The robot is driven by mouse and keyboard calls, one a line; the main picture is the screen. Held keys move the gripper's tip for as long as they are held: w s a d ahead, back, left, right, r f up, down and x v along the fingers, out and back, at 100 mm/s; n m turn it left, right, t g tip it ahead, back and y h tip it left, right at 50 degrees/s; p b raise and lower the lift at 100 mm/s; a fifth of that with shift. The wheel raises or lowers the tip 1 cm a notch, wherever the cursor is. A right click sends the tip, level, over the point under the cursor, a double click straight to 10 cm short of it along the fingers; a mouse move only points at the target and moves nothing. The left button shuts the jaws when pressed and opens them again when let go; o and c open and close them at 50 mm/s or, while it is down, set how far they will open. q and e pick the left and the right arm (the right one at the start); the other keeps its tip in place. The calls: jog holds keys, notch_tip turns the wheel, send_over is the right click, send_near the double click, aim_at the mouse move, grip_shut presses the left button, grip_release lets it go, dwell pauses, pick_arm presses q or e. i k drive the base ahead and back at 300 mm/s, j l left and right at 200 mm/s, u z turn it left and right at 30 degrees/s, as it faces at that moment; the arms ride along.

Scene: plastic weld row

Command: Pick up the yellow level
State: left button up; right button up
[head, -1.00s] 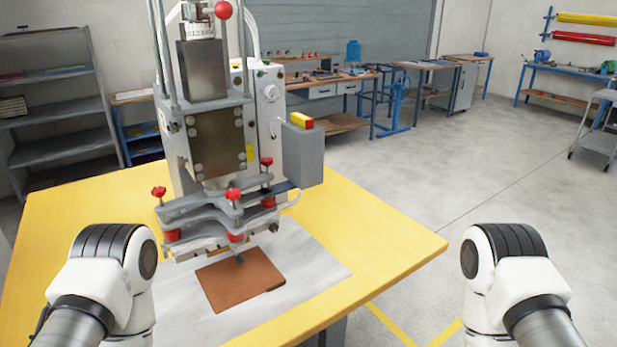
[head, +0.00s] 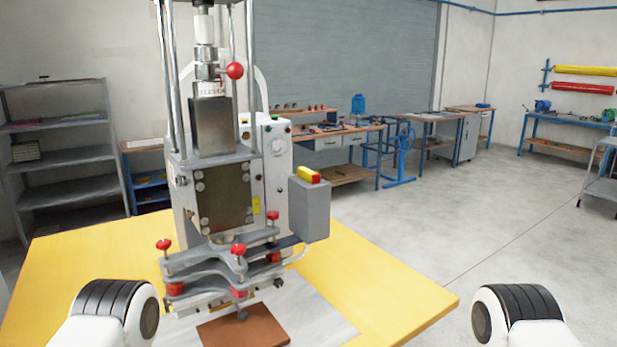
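I cannot make out a thing that is surely a yellow level. A small yellow block with a red end (head: 309,175) sits on top of the grey box (head: 309,208) at the side of the press. A long yellow roll (head: 585,71) hangs on the right wall above a red one. My left and right arm links show at the bottom corners. Both grippers are outside the picture.
A tall press (head: 222,190) with red knobs stands on a yellow table (head: 385,298). A brown sheet (head: 245,328) lies at its front. Grey shelves (head: 65,188) stand at the left, workbenches (head: 325,130) at the back. The grey floor (head: 430,220) at the right is clear.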

aim_at(310, 175)
jog(key=i+l+u, duration=0.15)
jog(key=u, duration=0.2)
jog(key=l+u, duration=0.35)
jog(key=i+l+u, duration=0.15)
jog(key=l+u, duration=0.15)
